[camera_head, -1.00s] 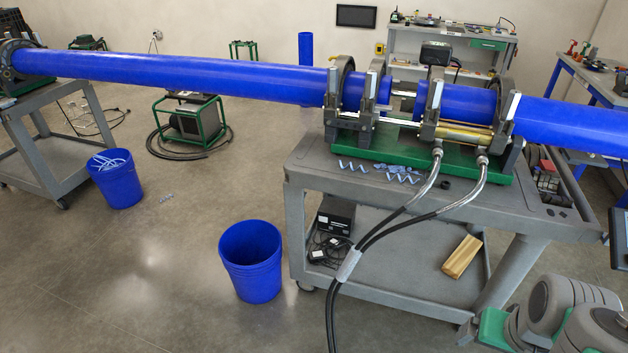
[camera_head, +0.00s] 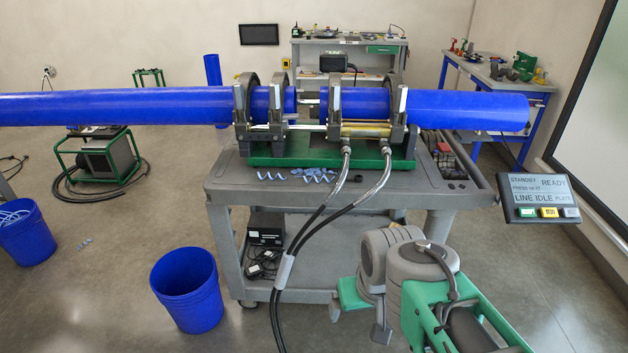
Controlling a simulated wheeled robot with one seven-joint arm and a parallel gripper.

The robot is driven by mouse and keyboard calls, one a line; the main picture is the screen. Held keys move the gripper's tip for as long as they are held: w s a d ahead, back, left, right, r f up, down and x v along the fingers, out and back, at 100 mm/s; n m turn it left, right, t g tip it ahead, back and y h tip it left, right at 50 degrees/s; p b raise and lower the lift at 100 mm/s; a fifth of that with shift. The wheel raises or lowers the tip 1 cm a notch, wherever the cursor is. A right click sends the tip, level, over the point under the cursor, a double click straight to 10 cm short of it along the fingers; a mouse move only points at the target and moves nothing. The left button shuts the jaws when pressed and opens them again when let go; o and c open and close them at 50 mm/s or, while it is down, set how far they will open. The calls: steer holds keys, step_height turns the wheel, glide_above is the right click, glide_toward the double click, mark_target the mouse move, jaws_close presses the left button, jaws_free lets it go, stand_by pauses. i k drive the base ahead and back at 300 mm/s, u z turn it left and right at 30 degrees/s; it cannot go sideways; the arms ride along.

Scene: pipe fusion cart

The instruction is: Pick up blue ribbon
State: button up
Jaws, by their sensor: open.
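A curled light-blue ribbon (camera_head: 270,175) lies on the grey cart top, in front of the green base of the pipe clamp machine. A second curled blue ribbon (camera_head: 319,179) lies to its right, close to a small heap of blue shavings (camera_head: 312,170). My gripper (camera_head: 358,326) is low in front of the cart, at the lower right, partly hidden by my own arm. Its fingers look apart, with nothing seen between them. It is well below and to the right of the ribbons and touches neither.
The cart (camera_head: 400,184) carries the clamp machine (camera_head: 330,151) and blue pipe (camera_head: 130,106). Two black hoses (camera_head: 290,255) hang down its front. A blue bucket (camera_head: 188,290) stands on the floor to the left; another bucket (camera_head: 25,235) holds pale strips. A display panel (camera_head: 538,198) is at right.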

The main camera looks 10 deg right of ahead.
mark_target(324, 177)
steer(key=z, duration=0.95)
steer(key=i, duration=1.05)
steer(key=u, duration=2.55)
steer(key=i, duration=1.5)
steer(key=u, duration=0.05)
